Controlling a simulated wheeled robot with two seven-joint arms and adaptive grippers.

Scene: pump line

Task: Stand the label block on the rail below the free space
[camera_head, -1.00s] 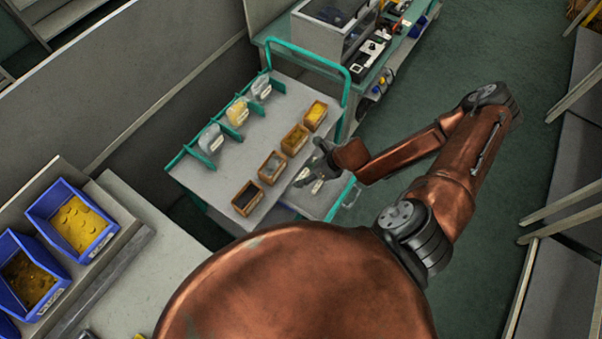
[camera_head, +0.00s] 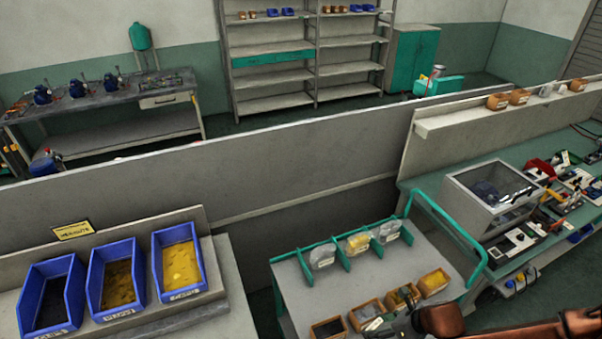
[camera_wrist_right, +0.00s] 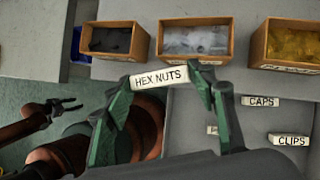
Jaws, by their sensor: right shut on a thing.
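The white label block (camera_wrist_right: 159,78), lettered HEX NUTS, is between the green fingers of my right gripper (camera_wrist_right: 164,92), which is shut on it. In the head view the gripper (camera_head: 388,326) is at the bottom edge, partly cut off, close to the brown bins; the block (camera_head: 373,323) shows as a small white patch. A dark left gripper (camera_wrist_right: 65,105) shows small in the wrist view, fingers apart and empty. A dark strip (camera_head: 165,325) runs in front of the blue bins (camera_head: 117,283). I cannot tell which rail or free space is meant.
A grey cart (camera_head: 300,300) carries several brown bins (camera_head: 434,283) and bags (camera_head: 358,243) between green dividers. Labels CAPS (camera_wrist_right: 260,101) and CLIPS (camera_wrist_right: 289,140) lie on the lower tray. A green handle (camera_head: 450,225) and a workbench (camera_head: 520,255) stand at the right.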

